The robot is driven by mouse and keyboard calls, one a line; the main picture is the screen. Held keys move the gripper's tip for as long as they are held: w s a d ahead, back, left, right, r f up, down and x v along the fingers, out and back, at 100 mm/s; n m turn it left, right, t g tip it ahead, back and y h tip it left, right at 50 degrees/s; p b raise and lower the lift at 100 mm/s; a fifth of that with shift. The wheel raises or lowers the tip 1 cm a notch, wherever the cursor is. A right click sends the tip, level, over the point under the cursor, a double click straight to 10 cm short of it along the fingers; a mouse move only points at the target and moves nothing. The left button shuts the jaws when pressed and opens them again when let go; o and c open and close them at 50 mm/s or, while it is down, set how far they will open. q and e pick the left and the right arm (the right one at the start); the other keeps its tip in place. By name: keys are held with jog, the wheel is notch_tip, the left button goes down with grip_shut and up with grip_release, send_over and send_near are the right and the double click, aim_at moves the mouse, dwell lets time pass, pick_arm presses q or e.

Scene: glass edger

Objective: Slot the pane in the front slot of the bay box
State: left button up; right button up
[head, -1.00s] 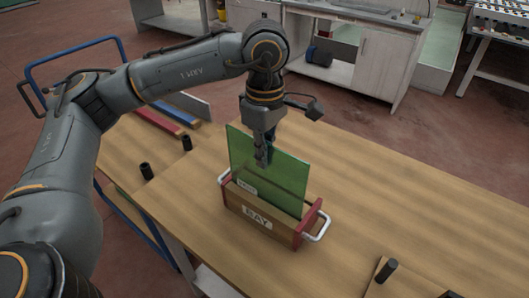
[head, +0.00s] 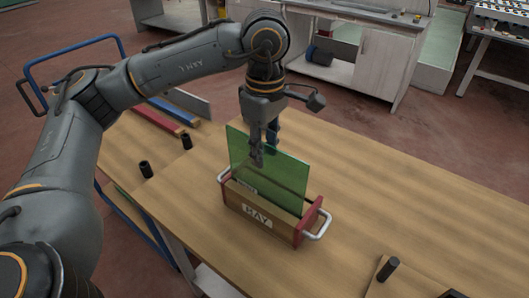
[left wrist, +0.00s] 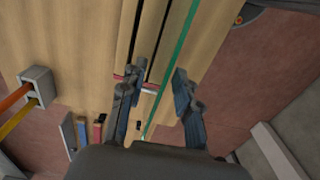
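The green glass pane (head: 282,172) stands upright in the wooden bay box (head: 289,232), which has red ends and a BAY label facing me. In the left wrist view the pane (left wrist: 178,42) shows edge-on, with dark empty slots to its left, on the box's far side. The pane appears to be in the slot nearest the BAY face; its lower edge is hidden. My left gripper (head: 265,152) is open around the pane's upper part, one finger on each side. In the left wrist view, gaps show between its fingers (left wrist: 155,92) and the pane. My right gripper is not in view.
The box has metal side handles (head: 319,228). Black cylinders (head: 146,170) stand left of it, with red and blue bars (head: 150,122) beyond. A wooden board with a black peg (head: 387,270) lies at the lower right. The wooden table (head: 400,190) is clear right of the box.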

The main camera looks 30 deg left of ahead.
pick_arm(q)
notch_tip(320, 180, up, 10)
jog(key=shift+r, duration=0.25)
dwell(0.5)
